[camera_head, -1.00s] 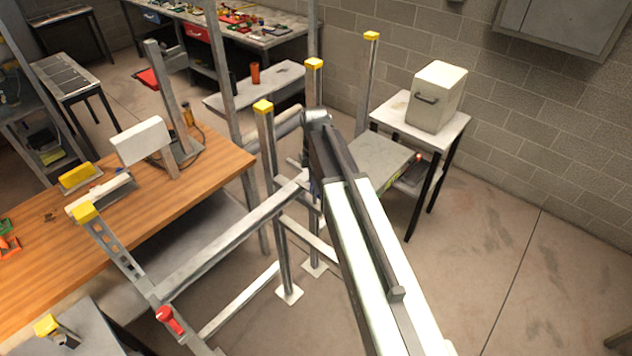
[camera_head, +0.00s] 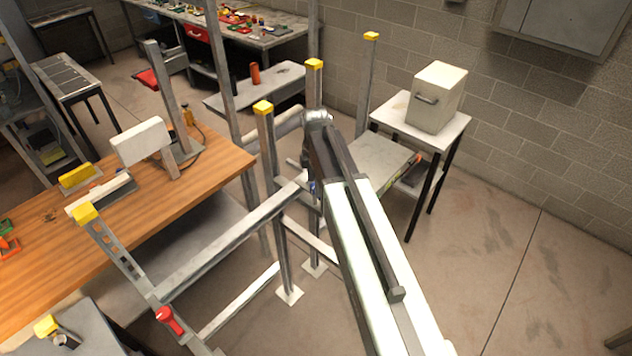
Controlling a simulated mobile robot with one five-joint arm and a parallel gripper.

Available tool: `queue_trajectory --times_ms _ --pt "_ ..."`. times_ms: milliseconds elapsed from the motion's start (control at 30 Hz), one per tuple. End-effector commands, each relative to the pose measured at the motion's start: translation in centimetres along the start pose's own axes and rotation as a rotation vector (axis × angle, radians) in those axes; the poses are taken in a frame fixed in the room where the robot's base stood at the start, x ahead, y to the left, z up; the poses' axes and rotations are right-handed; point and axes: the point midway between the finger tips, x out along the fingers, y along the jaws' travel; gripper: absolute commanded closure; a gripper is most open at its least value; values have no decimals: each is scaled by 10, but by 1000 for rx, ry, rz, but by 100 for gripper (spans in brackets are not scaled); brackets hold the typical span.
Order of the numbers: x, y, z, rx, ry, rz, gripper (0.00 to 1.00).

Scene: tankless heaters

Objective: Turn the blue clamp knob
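A small blue patch (camera_head: 312,187) shows at the left edge of my arm, by the end of the grey frame bar. It may be the blue clamp knob, but most of it is hidden behind my arm and I cannot tell its shape or angle. My arm reaches up from the bottom right to a joint just above the patch. My gripper is not visible; the arm hides what lies beyond and below that joint. The grey metal frame (camera_head: 235,240) stands in front of and left of the arm.
A red knob (camera_head: 170,320) sits on the frame's lower left. Upright posts with yellow caps (camera_head: 263,107) stand close to the arm. A wooden workbench (camera_head: 215,160) is left; a small table with a pale box (camera_head: 437,97) is behind right. The floor at right is clear.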

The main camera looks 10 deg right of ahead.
Motion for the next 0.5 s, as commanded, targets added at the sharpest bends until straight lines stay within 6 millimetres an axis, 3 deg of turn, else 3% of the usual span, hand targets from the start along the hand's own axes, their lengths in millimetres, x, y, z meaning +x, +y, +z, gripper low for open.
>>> queue_trajectory --times_ms 233,500 --pt "-14 0 0 0 0 -1 46" --pt "-64 1 0 0 0 0 46"
